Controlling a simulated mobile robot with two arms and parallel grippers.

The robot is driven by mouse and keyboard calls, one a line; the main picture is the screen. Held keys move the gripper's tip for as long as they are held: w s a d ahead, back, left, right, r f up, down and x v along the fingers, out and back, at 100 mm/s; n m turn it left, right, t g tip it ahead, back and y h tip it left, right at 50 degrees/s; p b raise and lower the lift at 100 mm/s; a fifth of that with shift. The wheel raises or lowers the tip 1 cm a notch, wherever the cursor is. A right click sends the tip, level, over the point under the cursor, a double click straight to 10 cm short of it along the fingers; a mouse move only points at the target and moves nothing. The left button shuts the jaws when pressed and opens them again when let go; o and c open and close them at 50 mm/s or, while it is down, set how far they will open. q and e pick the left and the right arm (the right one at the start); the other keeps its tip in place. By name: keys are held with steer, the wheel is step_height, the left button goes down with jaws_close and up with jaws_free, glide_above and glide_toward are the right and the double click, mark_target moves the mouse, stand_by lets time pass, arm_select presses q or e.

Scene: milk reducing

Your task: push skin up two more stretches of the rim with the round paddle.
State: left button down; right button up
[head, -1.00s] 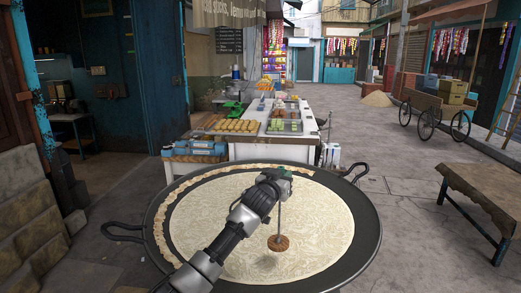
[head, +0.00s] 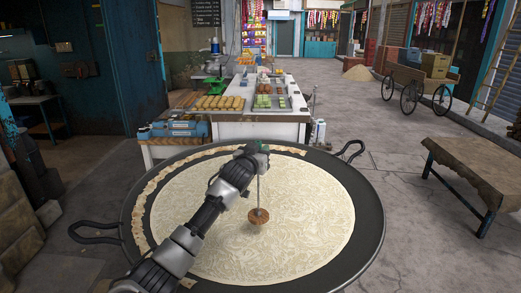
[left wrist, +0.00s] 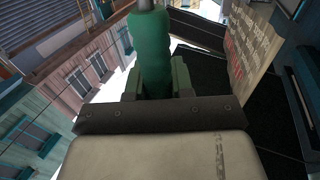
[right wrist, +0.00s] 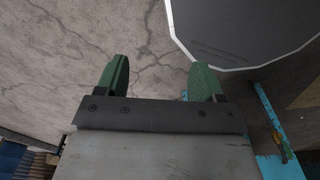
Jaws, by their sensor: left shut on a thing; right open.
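The wide dark pan (head: 371,235) holds pale, wrinkled milk (head: 310,215). A strip of bunched skin (head: 140,205) lies along its rim at the left and round the back. My left gripper (head: 257,150) is above the milk, shut on the paddle, whose thin shaft hangs down to a round brown disc (head: 258,216). The disc is over the middle of the milk; I cannot tell whether it touches. In the left wrist view the paddle's green handle (left wrist: 150,55) is between the fingers. My right gripper (right wrist: 160,80) is open and empty in the right wrist view, with cracked paving beyond.
Two loop handles stick out from the pan, at the left (head: 92,232) and back right (head: 352,149). A white food stall (head: 255,128) stands close behind the pan. A worn table (head: 475,165) is at the right, with bare paving between.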

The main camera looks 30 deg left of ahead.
arm_select(q)
step_height(320, 180, down, 5)
steer(key=b, duration=0.2)
steer(key=shift+f+b, duration=0.1)
steer(key=shift+b, duration=0.3)
arm_select(e)
steer(key=f, duration=0.2)
steer(key=w+a+f, duration=0.1)
steer(key=shift+a+f, duration=0.1)
arm_select(q)
steer(key=shift+d, duration=0.1)
